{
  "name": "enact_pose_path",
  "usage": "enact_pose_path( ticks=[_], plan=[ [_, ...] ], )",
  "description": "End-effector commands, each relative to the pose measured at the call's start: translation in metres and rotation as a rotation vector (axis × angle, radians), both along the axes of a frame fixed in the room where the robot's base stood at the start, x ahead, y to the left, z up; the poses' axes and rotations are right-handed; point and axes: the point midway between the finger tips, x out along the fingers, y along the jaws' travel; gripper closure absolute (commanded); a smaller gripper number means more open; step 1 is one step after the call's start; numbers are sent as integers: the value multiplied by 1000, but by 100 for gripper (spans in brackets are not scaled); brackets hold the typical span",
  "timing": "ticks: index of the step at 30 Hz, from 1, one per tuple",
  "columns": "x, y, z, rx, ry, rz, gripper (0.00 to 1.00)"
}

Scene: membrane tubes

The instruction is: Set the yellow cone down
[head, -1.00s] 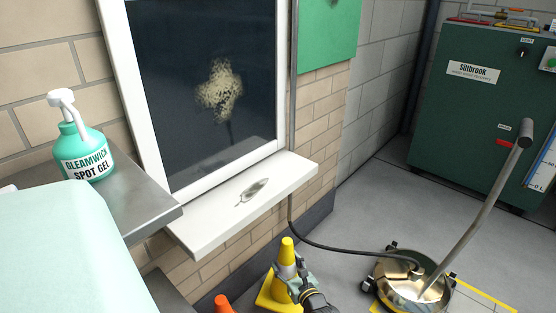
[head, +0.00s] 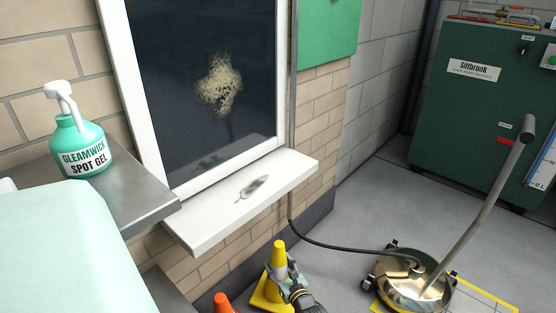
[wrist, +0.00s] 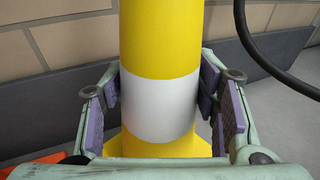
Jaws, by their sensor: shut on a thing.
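The yellow cone (head: 279,248) has a white band and a square yellow base; it stands upright at the bottom middle of the head view. My gripper (head: 281,272) is shut on it around the white band. In the wrist view the cone (wrist: 160,40) fills the middle, with the purple finger pads of my gripper (wrist: 162,105) on both sides of the band. Part of the cone's base is hidden behind my gripper. I cannot tell whether the base touches the floor.
An orange cone (head: 222,303) is just left of the yellow cone. The brick wall and window sill (head: 240,212) are behind. A round metal floor tool (head: 415,285) with a black hose (head: 335,249) stands right, by a yellow floor marking (head: 490,297). Grey floor lies between.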

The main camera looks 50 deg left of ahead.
Motion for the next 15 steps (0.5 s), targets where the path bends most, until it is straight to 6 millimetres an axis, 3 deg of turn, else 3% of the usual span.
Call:
enact_pose_path(
  ticks=[4, 15],
  plan=[
    [-1, 4, -16, 1, -2, 2, 100],
    [0, 4, -20, 4, -2, 0, 100]
  ],
)
